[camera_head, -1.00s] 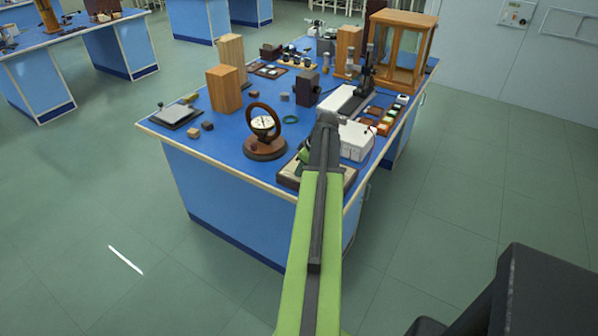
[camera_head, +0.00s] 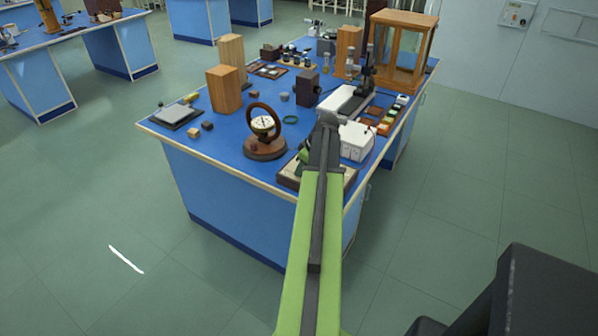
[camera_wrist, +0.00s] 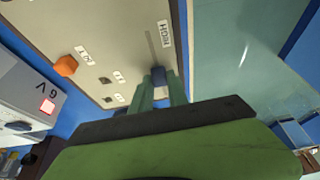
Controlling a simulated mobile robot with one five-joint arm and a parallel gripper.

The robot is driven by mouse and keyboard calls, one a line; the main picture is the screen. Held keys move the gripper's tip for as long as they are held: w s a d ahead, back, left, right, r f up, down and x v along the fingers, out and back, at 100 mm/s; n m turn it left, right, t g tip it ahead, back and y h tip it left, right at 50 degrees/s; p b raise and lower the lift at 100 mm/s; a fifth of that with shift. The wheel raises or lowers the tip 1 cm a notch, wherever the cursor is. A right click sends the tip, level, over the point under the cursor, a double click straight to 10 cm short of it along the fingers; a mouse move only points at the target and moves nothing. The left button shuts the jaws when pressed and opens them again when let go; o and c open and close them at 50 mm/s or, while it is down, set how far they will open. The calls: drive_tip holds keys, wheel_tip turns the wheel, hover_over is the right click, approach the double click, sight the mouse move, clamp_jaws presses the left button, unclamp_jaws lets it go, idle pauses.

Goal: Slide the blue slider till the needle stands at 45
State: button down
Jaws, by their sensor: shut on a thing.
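The blue slider (camera_wrist: 158,76) sits in a straight slot (camera_wrist: 152,45) on a pale panel (camera_wrist: 110,30) in the wrist view. My gripper (camera_wrist: 161,82) has its green fingers on either side of the slider and is shut on it. The slot runs on beyond the slider, beside a label reading HIGH (camera_wrist: 166,34). In the head view a round dial (camera_head: 263,124) stands inside a brown upright ring on a wooden base (camera_head: 265,149). Its needle is too small to read. My arm hides much of the panel in the head view.
An orange knob (camera_wrist: 65,66) is on the same panel. A white box marked 6 V (camera_wrist: 30,90) stands beside it; this may be the white box (camera_head: 356,141) in the head view. Wooden blocks (camera_head: 224,88) and a glass case (camera_head: 401,50) stand further back.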

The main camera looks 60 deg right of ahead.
drive_tip(key=shift+s, duration=0.45)
drive_tip(key=c, duration=1.3)
unclamp_jaws()
drive_tip(key=shift+r, duration=0.1)
drive_tip(key=p+v, duration=1.6)
drive_tip(key=v, duration=0.1)
drive_tip(key=shift+r, duration=0.15)
